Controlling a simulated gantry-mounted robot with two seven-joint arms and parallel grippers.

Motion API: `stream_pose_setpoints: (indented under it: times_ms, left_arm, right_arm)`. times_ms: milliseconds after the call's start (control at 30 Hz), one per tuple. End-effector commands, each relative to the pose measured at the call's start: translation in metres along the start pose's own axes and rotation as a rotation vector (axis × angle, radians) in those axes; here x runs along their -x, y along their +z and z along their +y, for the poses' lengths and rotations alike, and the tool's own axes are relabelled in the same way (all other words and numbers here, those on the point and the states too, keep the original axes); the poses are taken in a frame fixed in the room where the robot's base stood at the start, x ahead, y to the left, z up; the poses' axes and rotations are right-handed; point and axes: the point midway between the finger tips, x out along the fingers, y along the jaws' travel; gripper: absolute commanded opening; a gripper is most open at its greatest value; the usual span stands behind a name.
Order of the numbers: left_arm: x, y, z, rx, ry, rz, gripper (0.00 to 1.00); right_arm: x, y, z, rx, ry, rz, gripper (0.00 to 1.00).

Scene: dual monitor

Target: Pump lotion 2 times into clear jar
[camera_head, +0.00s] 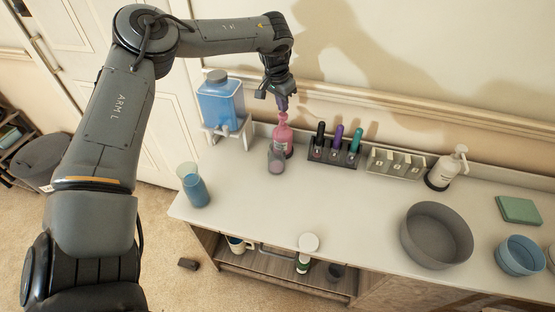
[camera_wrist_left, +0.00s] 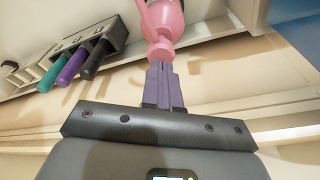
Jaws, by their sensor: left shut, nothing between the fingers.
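A pink pump bottle (camera_head: 283,137) stands upright on the counter near the wall, and its pink pump head shows in the left wrist view (camera_wrist_left: 162,28). A small clear jar (camera_head: 276,160) stands directly in front of the bottle, below its spout side. My left gripper (camera_head: 283,103) is over the bottle, pointing down, with its purple fingers (camera_wrist_left: 165,82) shut and empty. The fingertips are at the top of the pump head; I cannot tell whether they touch it. The inside of the jar is too small to read. My right gripper is not in view.
A rack of dark, purple and teal bottles (camera_head: 335,149) stands right of the pink bottle. A white pump bottle (camera_head: 446,168), grey bowl (camera_head: 436,235), blue bowl (camera_head: 520,256) and green block (camera_head: 518,210) are farther right. A blue glass (camera_head: 194,186) and blue-filled dispenser (camera_head: 221,100) stand left.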

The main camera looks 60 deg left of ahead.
Motion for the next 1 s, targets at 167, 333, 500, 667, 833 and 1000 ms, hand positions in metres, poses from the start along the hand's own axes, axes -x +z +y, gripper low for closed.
stream_pose_setpoints:
  times_ms: [167, 333, 500, 667, 833, 1000]
  left_arm:
    - [0.0, 0.0, 0.0, 0.0, 0.0, 0.001, 0.0]
    - [0.001, 0.0, 0.0, 0.0, 0.0, 0.001, 0.0]
    - [0.008, -0.002, 0.0, 0.0, 0.0, 0.001, 0.0]
    - [0.023, -0.005, 0.0, 0.0, 0.001, 0.001, 0.0]
    - [0.04, -0.008, 0.0, 0.001, 0.0, 0.001, 0.0]
    - [0.054, -0.011, 0.0, 0.0, 0.0, 0.001, 0.0]
  right_arm:
    - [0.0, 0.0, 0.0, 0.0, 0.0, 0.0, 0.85]
    - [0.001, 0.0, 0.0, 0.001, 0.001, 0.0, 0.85]
    - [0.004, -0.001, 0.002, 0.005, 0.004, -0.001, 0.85]
    - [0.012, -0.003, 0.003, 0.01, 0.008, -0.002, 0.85]
    - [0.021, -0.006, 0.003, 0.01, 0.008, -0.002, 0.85]
    - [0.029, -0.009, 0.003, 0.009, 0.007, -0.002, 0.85]
